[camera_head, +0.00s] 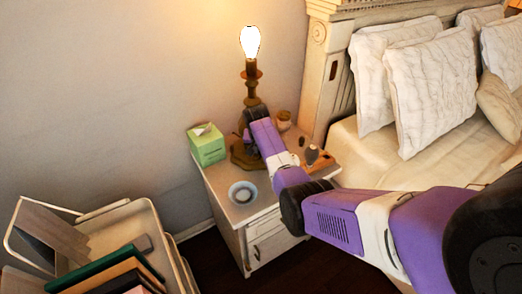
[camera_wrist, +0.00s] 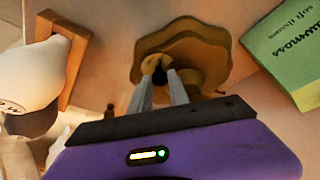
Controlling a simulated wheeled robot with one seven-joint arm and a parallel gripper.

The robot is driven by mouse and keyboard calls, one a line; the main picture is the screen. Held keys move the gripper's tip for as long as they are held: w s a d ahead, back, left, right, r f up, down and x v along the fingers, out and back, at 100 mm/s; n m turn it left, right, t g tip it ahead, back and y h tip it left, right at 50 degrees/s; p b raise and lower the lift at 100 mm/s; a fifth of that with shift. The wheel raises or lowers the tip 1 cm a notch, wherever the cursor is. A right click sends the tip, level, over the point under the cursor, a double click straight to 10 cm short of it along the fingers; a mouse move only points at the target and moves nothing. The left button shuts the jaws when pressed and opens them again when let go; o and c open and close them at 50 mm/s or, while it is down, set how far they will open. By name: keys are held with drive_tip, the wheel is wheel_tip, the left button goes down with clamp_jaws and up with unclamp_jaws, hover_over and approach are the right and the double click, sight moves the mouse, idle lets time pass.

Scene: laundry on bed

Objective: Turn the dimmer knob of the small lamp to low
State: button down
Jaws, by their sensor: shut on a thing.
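The small lamp (camera_head: 250,72) stands upright on the nightstand with a bare, brightly lit bulb. Its brown base (camera_wrist: 205,50) fills the upper middle of the wrist view. My gripper (camera_wrist: 162,66) reaches down to this base, with its two fingers close together around a small dark knob. The fingertips hide most of the knob, so its setting cannot be read. In the head view my purple arm comes in from the right and covers part of the lamp's lower stem and base.
A green tissue box (camera_head: 207,146) stands left of the lamp on the nightstand (camera_head: 222,178). A small bowl (camera_head: 243,193) lies near the front edge. The bed with pillows (camera_head: 430,85) is at right, a cart (camera_head: 130,210) at lower left.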

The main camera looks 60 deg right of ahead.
drive_tip(key=c, duration=1.2)
unclamp_jaws()
drive_tip(key=shift+c, duration=0.2)
drive_tip(key=v, duration=0.7)
drive_tip(key=shift+r, duration=0.35)
drive_tip(key=shift+s+a, duration=0.1)
